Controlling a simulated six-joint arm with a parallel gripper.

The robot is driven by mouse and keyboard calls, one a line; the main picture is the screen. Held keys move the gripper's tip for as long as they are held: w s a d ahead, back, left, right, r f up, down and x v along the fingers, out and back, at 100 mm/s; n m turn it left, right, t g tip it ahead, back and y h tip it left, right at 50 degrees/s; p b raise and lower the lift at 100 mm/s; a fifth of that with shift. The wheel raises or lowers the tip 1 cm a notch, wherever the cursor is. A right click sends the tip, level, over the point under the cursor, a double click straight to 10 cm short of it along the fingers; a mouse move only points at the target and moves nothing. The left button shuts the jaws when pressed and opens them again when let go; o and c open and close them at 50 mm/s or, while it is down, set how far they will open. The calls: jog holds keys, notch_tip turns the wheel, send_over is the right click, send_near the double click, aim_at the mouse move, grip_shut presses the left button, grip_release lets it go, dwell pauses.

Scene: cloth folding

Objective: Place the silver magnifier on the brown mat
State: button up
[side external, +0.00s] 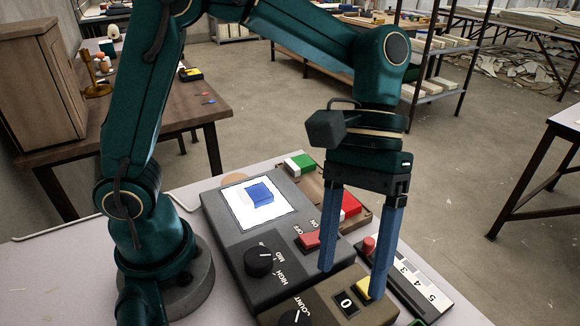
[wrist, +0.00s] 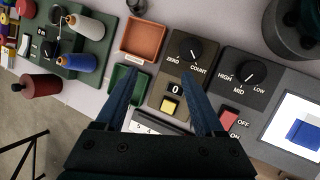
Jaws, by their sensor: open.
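I cannot make out a silver magnifier in either view. A flat tan-brown round patch (side external: 234,178) lies on the table behind the grey control panel, partly hidden by it; it may be the brown mat, but I cannot tell for sure. My gripper (side external: 351,283) points down with its two blue fingers apart and nothing between them. It is over the counter box (side external: 335,306) with the yellow button (side external: 364,288). In the wrist view my gripper (wrist: 160,75) shows open, with the yellow button (wrist: 170,104) between its fingers.
The grey control panel (side external: 222,213) has a screen, a dial and a red switch. A slider box (side external: 424,285) stands at the right. The wrist view shows an orange tray (wrist: 142,38), a green tray (wrist: 119,84) and spools (wrist: 84,62) at left.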

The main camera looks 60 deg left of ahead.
jog(key=s+a+r+m+t+y, duration=0.1)
jog(key=a+t+y, duration=0.1)
jog(key=a+t, duration=0.2)
jog(key=s+a+r+m+t+y, duration=0.1)
jog(key=a+t, duration=0.4)
jog(key=a, duration=0.6)
jog(key=shift+s+y, duration=0.4)
jog(key=shift+s, duration=0.3)
jog(key=shift+o, duration=1.3)
jog(key=shift+a, duration=0.2)
